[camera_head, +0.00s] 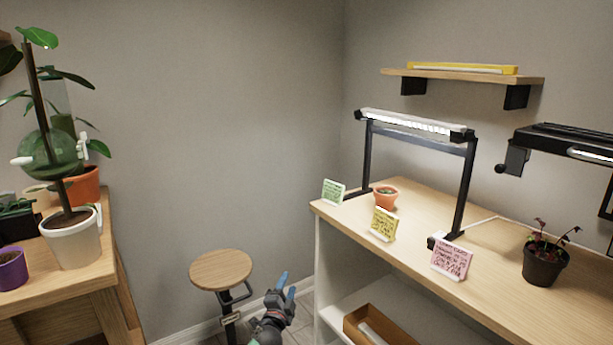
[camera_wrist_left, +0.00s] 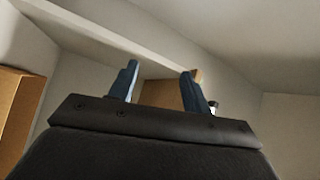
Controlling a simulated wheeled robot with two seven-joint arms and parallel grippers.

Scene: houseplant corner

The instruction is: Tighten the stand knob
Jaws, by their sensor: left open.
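A grow-light stand with a dark frame (camera_head: 467,175) and a lit white bar (camera_head: 415,123) stands on the wooden bench. A small dark knob-like part (camera_head: 432,243) shows at the foot of its near leg. Another dark round knob (camera_head: 500,168) sticks out at the left end of a black lamp (camera_head: 570,140) at the right; I cannot tell which is the stand knob. My left gripper (camera_head: 286,285) is open and empty, low between the stool and the bench, apart from both knobs. Its blue fingers also show in the left wrist view (camera_wrist_left: 159,72). My right gripper is out of view.
Green, yellow and pink cards (camera_head: 452,261) line the bench's front edge, near an orange pot (camera_head: 385,197) and a black pot (camera_head: 543,264). A round stool (camera_head: 220,269) stands left of my gripper. A box (camera_head: 362,322) sits on the lower shelf. A plant table is at left.

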